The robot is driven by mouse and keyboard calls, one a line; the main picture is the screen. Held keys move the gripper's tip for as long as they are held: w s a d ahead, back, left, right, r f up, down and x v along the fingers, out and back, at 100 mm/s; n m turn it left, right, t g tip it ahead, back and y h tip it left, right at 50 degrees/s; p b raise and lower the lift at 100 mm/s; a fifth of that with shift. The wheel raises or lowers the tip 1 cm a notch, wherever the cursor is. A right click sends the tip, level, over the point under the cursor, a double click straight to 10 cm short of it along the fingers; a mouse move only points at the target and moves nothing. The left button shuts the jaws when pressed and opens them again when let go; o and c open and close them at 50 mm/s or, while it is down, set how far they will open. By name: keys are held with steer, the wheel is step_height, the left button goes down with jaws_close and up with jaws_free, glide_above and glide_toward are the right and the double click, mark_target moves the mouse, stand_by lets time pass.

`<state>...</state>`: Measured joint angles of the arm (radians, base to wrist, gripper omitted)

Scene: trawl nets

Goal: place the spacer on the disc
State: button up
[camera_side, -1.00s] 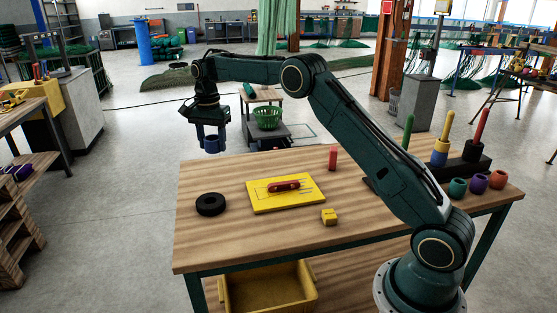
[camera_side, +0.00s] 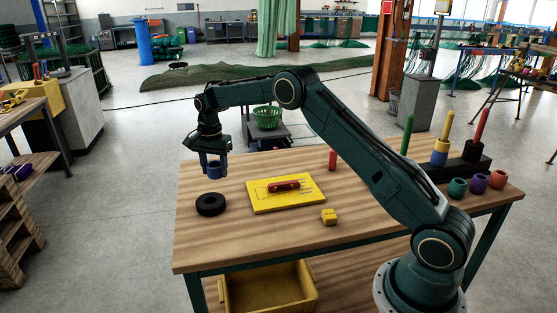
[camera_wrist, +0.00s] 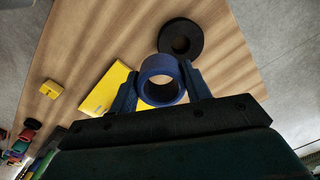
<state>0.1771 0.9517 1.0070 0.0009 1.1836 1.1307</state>
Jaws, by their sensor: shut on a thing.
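A blue ring-shaped spacer (camera_side: 214,169) is held between the fingers of my gripper (camera_side: 213,163), above the table's left back part. In the wrist view the spacer (camera_wrist: 160,80) sits between both fingers of my gripper (camera_wrist: 160,82), its hole showing. The black disc (camera_side: 210,204), with a hole in its middle, lies flat on the table below and slightly left of the spacer. In the wrist view the disc (camera_wrist: 193,39) is beyond the spacer, up and to the right, with its hole visible. The spacer and disc are apart.
A yellow board (camera_side: 300,203) with a red tool (camera_side: 284,186) lies right of the disc. A yellow block (camera_side: 329,217) and a red cylinder (camera_side: 333,160) stand on the table (camera_side: 235,255). A black peg rack (camera_side: 450,166) and several coloured cups are at right.

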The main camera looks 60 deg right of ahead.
mark_target(219, 205)
steer(key=shift+f, duration=5.55)
steer(key=shift+f, duration=0.1)
steer(key=o, duration=1)
steer(key=shift+r, duration=6.15)
